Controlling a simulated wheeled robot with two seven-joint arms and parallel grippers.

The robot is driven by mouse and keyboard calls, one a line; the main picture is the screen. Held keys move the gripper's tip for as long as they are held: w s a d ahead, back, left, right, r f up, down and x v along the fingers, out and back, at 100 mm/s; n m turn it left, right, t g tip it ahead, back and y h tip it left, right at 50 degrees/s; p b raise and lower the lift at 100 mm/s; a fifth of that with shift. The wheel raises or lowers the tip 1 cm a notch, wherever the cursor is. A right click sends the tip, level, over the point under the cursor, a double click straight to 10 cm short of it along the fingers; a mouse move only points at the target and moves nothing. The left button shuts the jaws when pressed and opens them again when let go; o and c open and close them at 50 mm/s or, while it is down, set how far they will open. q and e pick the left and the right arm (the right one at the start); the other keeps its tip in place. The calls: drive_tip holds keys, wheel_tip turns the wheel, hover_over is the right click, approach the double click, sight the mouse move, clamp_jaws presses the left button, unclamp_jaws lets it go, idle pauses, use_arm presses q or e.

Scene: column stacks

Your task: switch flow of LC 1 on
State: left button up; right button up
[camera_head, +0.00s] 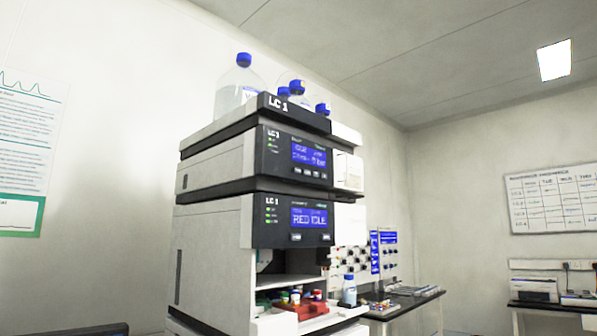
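The upper display's text is too small to read surely. Neither gripper is in view.
Blue-capped bottles (238,88) stand on top of the stack. An open bay below holds a red rack (301,308) with vials, beside a small blue-capped bottle (349,291). Another instrument (389,257) and a bench (412,300) stand behind right. A whiteboard (553,199) hangs right.

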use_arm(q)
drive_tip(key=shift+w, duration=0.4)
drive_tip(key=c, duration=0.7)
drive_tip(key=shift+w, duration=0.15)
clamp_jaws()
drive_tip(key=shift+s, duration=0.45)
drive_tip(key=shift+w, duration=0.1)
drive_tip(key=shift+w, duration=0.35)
